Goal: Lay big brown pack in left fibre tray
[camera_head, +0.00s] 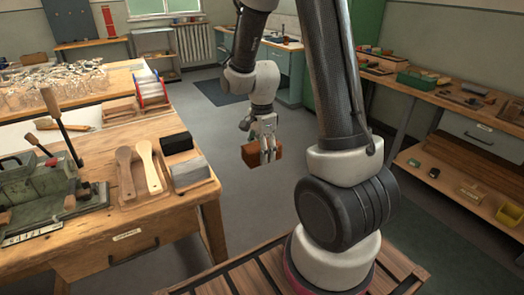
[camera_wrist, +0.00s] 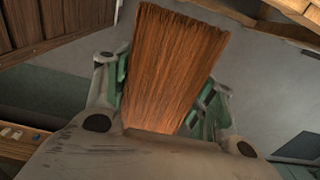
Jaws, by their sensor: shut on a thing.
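The big brown pack (camera_head: 250,155), a block of reddish-brown fibre, is in my gripper (camera_head: 267,153). In the head view it hangs over open floor, right of the left bench and apart from it. In the wrist view the pack (camera_wrist: 170,70) fills the space between the green-padded fingers of my gripper (camera_wrist: 170,90), which are shut on its sides. On the left bench, a black pack (camera_head: 177,142) and a grey pack (camera_head: 189,171) lie at the right edge in small wooden holders. I cannot tell which holder is the left fibre tray.
Two wooden brush blanks (camera_head: 149,168) lie on a board beside the packs. A green machine with levers (camera_head: 45,185) stands at the bench's left. A long bench (camera_head: 440,98) runs along the right. The floor (camera_head: 240,205) between is clear.

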